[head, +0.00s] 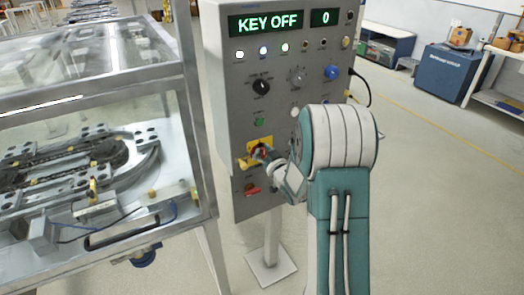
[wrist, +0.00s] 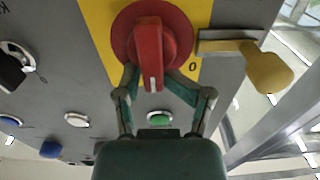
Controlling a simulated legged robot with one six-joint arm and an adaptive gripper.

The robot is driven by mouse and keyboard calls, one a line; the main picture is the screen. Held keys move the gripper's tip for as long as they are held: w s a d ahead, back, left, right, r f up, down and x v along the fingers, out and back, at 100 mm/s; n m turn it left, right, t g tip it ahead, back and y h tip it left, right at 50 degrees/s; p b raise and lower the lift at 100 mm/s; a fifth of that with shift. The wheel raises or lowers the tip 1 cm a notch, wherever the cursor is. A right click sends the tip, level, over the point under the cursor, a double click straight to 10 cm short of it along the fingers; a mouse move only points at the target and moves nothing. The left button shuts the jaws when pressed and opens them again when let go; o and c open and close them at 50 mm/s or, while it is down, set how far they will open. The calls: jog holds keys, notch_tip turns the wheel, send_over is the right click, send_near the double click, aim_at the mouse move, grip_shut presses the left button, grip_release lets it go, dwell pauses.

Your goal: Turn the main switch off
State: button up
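The main switch (wrist: 152,38) is a red rotary knob with a raised handle bar on a yellow plate (wrist: 98,22). In the head view the main switch (head: 260,152) sits low on the grey control panel (head: 225,110), partly hidden by my gripper (head: 273,160). In the wrist view my gripper (wrist: 150,80) reaches the knob with its fingers angled inward, one on each side of the red handle and close against it. The fingertips are partly hidden by the handle. The handle lies in line with the gripper, and a "0" mark shows beside the knob.
A yellow-ended lever or padlock-like part (wrist: 265,70) sticks out beside the switch. The panel display (head: 265,22) reads "KEY OFF" and "0". A green button (wrist: 158,117) is near the fingers. A glazed machine frame (head: 95,150) stands close on the left; open floor lies right.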

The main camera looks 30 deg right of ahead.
jog(key=shift+s+d+f, duration=0.1)
jog(key=shift+d+f, duration=0.05)
jog(key=shift+d, duration=0.15)
jog(key=shift+c, duration=0.2)
jog(key=shift+n, duration=0.6)
grip_shut()
dwell(1.0)
jog(key=o, duration=0.8)
grip_release()
jog(key=shift+d+f, duration=0.1)
jog(key=shift+d, duration=0.1)
jog(key=shift+a, duration=0.45)
jog(key=shift+s+d, duration=0.15)
jog(key=shift+s, duration=2.9)
jog(key=shift+s+d, duration=0.1)
jog(key=shift+s, duration=2.95)
